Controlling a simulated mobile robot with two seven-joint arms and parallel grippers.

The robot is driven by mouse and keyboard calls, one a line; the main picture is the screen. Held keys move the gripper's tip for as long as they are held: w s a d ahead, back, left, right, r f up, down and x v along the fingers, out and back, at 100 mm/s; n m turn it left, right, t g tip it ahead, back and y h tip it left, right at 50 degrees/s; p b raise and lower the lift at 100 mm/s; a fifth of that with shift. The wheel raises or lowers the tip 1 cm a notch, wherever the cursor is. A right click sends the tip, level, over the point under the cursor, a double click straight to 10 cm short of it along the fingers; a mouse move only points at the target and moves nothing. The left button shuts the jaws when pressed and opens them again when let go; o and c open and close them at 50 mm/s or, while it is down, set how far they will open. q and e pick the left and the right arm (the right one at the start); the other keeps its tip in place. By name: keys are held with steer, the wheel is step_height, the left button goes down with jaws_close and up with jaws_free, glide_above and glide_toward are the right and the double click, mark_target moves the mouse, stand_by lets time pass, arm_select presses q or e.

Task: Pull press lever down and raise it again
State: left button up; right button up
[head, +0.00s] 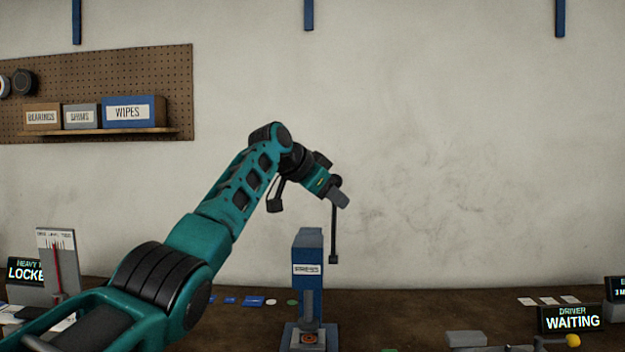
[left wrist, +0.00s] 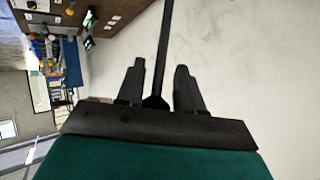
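The press (head: 308,258) is a narrow blue column with a white label, standing on the bench in the middle of the head view. Its thin black lever (head: 334,228) stands nearly upright at the column's right side, with its upper end at my left gripper (head: 341,199). In the left wrist view, the lever rod (left wrist: 162,50) runs between the two dark fingers of my left gripper (left wrist: 160,78), with a visible gap on each side. A dark round knob (left wrist: 154,102) shows close to the palm. The fingers are open around the lever. My right gripper is not in view.
A gauge stand (head: 57,262) and a lit "LOCKED"-type sign (head: 25,271) are at the left. A "WAITING" sign (head: 571,319) and a yellow knob (head: 573,341) are at the right. A pegboard shelf (head: 100,131) holds boxes. The space above the bench right of the lever is clear.

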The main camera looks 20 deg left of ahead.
arm_select(q)
steer(key=b+v, duration=0.2)
steer(key=v, duration=1)
steer(key=shift+w+r, duration=0.1)
